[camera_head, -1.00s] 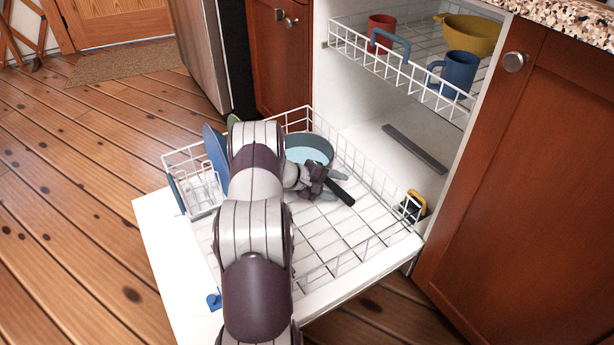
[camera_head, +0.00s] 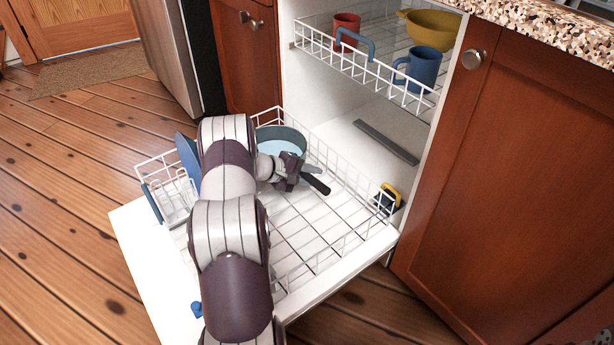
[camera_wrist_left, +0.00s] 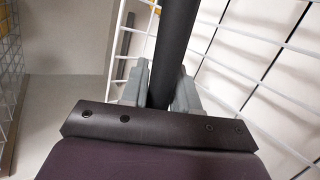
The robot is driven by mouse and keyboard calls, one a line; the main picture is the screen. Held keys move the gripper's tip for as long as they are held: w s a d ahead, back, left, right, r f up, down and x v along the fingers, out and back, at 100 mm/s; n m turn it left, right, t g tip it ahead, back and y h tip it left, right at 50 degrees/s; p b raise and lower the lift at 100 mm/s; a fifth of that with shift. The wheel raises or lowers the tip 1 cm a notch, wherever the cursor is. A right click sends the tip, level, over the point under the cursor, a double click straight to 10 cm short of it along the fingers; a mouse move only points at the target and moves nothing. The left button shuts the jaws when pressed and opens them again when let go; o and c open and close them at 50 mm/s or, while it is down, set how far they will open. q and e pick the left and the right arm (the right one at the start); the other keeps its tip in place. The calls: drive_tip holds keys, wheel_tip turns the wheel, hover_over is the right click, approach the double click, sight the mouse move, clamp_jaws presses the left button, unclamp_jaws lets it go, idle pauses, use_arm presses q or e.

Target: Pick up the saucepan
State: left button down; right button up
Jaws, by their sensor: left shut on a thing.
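The saucepan (camera_head: 281,141) is a teal-grey pan with a pale blue inside and a dark handle (camera_head: 317,186). It sits in the back of the pulled-out lower rack (camera_head: 335,240), its handle pointing toward the front right. My left gripper (camera_head: 297,174) is shut on the handle. In the left wrist view the dark handle (camera_wrist_left: 174,45) runs between the grey fingers of my left gripper (camera_wrist_left: 160,88). My left arm hides part of the pan's left side. I cannot tell whether the pan is clear of the rack wires. My right gripper is not in view.
Blue plates (camera_head: 187,155) stand at the rack's left, and a yellow-and-black item (camera_head: 387,198) is at its right. The upper rack above holds a red mug (camera_head: 346,24), a blue mug (camera_head: 421,66) and a yellow colander (camera_head: 432,30). Wooden cupboard doors flank the dishwasher.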

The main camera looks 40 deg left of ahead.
use_arm(q)
wheel_tip(320, 180, up, 15)
drive_tip(key=p, duration=0.8)
drive_tip(key=shift+f, duration=0.1)
